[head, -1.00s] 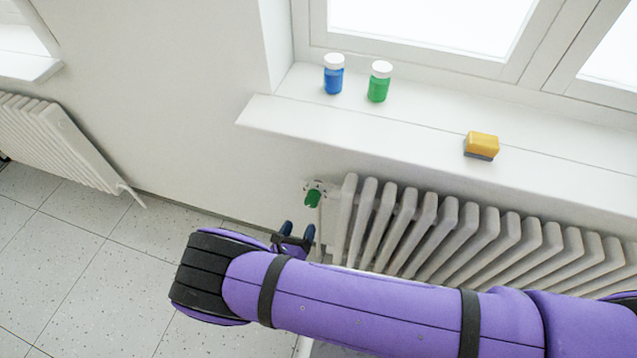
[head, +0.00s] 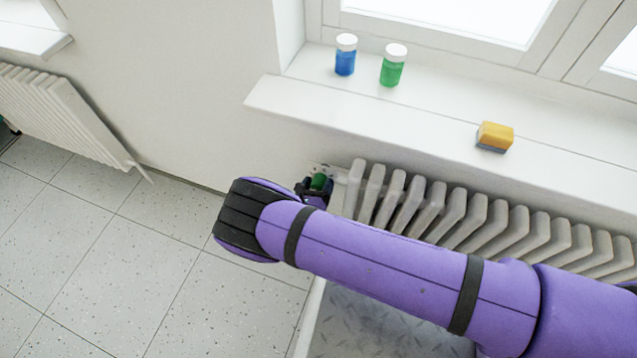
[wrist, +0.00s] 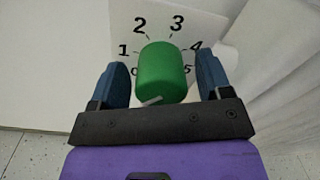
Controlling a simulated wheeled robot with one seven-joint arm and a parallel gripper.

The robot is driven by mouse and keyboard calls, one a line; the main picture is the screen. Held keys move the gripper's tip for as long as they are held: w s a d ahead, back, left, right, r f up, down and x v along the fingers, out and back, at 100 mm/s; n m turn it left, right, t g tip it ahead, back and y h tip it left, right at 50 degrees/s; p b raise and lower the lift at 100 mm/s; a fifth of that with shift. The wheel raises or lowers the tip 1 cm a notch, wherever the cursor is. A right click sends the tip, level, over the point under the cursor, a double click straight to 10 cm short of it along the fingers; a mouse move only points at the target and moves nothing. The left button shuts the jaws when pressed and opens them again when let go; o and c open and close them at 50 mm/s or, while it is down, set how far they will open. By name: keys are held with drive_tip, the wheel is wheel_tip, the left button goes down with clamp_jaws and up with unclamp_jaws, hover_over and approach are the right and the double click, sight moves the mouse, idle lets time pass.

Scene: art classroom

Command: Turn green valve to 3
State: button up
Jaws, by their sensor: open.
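The green valve (wrist: 162,72) is a round knob in front of a white dial plate (wrist: 205,25) numbered 0 to 5. A pale mark shows at the knob's lower edge; I cannot tell which number it points to. My gripper (wrist: 163,76) is open, with one blue finger on each side of the valve and a narrow gap visible at each side. In the head view, the valve (head: 318,182) is at the left end of the radiator, and my gripper (head: 313,188) is around it, partly hidden behind my purple arm.
The white radiator (head: 440,205) stands just right of the valve, below the windowsill (head: 400,115). On the sill are a blue jar (head: 345,60), a green jar (head: 391,70) and a yellow sponge (head: 495,136). The floor (head: 130,250) at left is clear.

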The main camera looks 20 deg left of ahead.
drive_tip(key=shift+w, duration=0.15)
drive_tip(key=shift+c, duration=0.3)
drive_tip(key=c, duration=0.9)
